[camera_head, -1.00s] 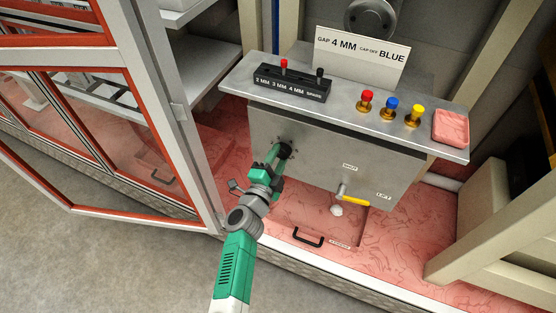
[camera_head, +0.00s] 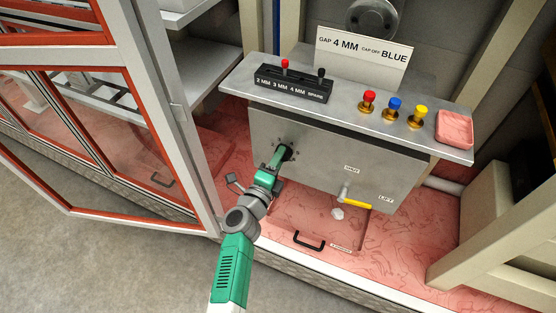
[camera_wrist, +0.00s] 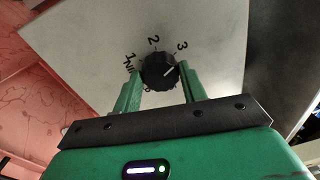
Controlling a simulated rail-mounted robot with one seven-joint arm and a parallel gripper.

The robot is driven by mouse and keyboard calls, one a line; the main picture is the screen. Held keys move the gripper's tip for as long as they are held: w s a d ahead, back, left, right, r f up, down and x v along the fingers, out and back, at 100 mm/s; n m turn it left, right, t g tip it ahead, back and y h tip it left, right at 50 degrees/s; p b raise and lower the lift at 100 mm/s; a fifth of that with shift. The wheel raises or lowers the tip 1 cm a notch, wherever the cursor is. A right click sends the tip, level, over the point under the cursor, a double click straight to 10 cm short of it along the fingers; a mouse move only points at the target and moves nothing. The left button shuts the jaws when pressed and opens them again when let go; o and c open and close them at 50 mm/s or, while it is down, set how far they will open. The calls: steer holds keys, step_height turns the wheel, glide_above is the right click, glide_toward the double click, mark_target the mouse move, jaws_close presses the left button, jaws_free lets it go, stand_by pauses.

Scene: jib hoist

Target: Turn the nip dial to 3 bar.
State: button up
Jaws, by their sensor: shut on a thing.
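The black nip dial (camera_wrist: 157,72) sits on the grey panel in the wrist view, with the numbers 1, 2 and 3 around it. Its white pointer line slants up and right, roughly toward the 3; I cannot tell if it lines up exactly. My gripper (camera_wrist: 160,82) has its green fingers on either side of the dial and is shut on it. In the head view my gripper (camera_head: 286,153) reaches the left part of the panel (camera_head: 325,160) and hides the dial.
An open red-framed door (camera_head: 180,110) is close on the left.

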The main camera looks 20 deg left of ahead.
stand_by(0.3)
steer(key=o, duration=1)
steer(key=shift+c, duration=0.2)
steer(key=s+p, duration=0.4)
steer(key=s, duration=0.4)
steer(key=shift+a+f+p, duration=0.15)
steer(key=shift+f+p, duration=0.1)
steer(key=shift+p, duration=0.1)
steer(key=shift+w, duration=0.1)
